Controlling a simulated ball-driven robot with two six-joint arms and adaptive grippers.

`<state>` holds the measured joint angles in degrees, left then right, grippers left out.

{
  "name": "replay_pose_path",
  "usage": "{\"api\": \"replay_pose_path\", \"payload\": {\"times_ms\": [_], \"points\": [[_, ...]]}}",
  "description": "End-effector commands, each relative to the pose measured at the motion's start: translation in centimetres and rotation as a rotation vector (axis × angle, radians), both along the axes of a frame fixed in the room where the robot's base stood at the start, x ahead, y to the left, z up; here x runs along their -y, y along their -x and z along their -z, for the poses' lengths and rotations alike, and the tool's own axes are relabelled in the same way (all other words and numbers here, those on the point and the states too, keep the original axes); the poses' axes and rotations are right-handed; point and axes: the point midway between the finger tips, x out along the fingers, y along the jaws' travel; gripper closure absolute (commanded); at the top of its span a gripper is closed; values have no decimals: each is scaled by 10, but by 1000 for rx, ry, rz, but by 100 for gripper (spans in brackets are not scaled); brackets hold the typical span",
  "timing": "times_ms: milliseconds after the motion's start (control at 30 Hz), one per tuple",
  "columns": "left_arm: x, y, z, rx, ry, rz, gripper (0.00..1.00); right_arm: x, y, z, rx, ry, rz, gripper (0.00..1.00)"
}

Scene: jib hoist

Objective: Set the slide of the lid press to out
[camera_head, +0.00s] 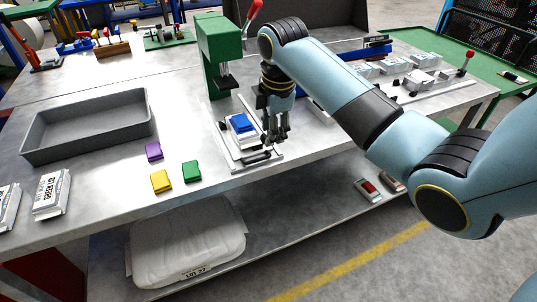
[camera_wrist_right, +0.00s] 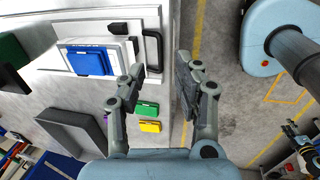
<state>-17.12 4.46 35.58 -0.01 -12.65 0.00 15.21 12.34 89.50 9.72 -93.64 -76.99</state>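The lid press (camera_head: 212,50) is a green frame with a red-knobbed lever, standing on the table. Its slide (camera_head: 237,155) is a pale plate at the press's foot, carrying a white box with a blue lid (camera_head: 241,123). The box stands in front of the press head, toward the table's front edge. The slide's black handle (camera_head: 257,156) lies at the front end; it also shows in the wrist view (camera_wrist_right: 153,48). My right gripper (camera_head: 277,132) points down beside the handle.
A grey tray (camera_head: 88,122) stands at the left. Purple (camera_head: 153,151), yellow (camera_head: 160,181) and green (camera_head: 192,171) blocks lie between it and the press. White boxes lie at the far left (camera_head: 51,193). A fixture with a red knob (camera_head: 468,59) stands at the right.

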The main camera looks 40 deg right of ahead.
Motion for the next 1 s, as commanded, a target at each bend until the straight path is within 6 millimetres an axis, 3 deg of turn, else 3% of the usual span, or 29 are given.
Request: {"api": "replay_pose_path", "payload": {"times_ms": [200, 433, 833, 1000], "points": [[0, 1, 0, -1, 0, 0, 60, 2, -8, 44, -5, -1, 0, 67], [-1, 1, 2, -1, -1, 1, 60, 3, -14, 77, -2, 0, 0, 67], [-2, 1, 3, -2, -2, 1, 60, 4, -16, 84, 0, 0, -1, 69], [-2, 2, 3, -2, -2, 1, 60, 4, -16, 84, 0, 0, -1, 91]]}}
